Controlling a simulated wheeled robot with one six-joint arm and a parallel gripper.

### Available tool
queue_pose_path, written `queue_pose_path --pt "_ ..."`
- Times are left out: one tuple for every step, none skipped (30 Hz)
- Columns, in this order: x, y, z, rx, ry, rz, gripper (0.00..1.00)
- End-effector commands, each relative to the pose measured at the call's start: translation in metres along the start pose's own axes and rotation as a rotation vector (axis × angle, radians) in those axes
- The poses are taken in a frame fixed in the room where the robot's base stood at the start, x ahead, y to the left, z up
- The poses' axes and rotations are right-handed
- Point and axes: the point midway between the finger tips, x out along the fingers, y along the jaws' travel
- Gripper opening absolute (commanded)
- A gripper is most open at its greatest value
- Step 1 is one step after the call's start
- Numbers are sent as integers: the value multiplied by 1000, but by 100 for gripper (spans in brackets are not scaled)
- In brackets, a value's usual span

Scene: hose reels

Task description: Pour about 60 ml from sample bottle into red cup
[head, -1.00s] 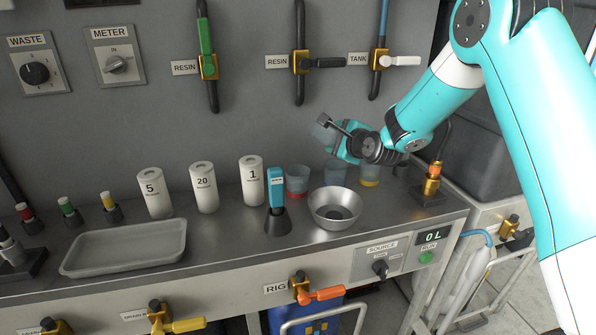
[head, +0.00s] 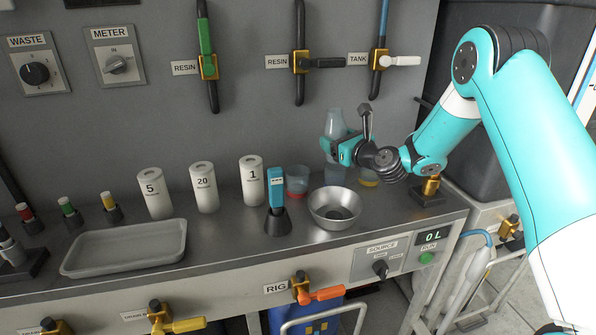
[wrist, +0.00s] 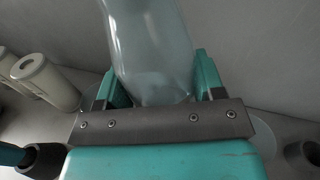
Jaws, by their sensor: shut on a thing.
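The sample bottle (head: 336,122), clear and pale, stands about upright in my gripper (head: 337,148) in the head view, above the counter. In the wrist view the bottle (wrist: 150,45) is between the two teal fingers of my gripper (wrist: 155,78). The gripper is shut on it. The red cup (head: 297,183), translucent with a red lower part, stands on the counter to the left of and below the gripper. The liquid levels in bottle and cup cannot be read.
A steel bowl (head: 334,208) stands in front of the gripper, with a blue handheld device (head: 276,188) in a dark holder to its left. White canisters (head: 204,188) and a grey tray (head: 125,248) are further left.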

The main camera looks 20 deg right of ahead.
Motion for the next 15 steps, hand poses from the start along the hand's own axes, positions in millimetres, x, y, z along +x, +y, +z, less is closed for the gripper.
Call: queue_pose_path --pt "0 -1 -2 35 -11 -1 33" --pt "0 -1 -2 55 -17 0 33" --pt "0 -1 -3 76 -24 1 33" --pt "0 -1 -3 90 -28 2 33" --pt "0 -1 -4 101 -31 2 33" --pt "0 -1 -4 112 -34 2 33" --pt "0 -1 -4 117 -36 2 33" --pt "0 -1 -4 121 -38 2 33" --pt "0 -1 -4 124 -39 2 33" --pt "0 -1 -3 125 -40 2 33" --pt "0 -1 -3 125 -40 2 33" --pt "0 -1 -3 125 -40 2 33" --pt "0 -1 -3 124 -40 2 33" --pt "0 -1 -3 124 -40 2 33" --pt "0 -1 -3 124 -39 2 33"
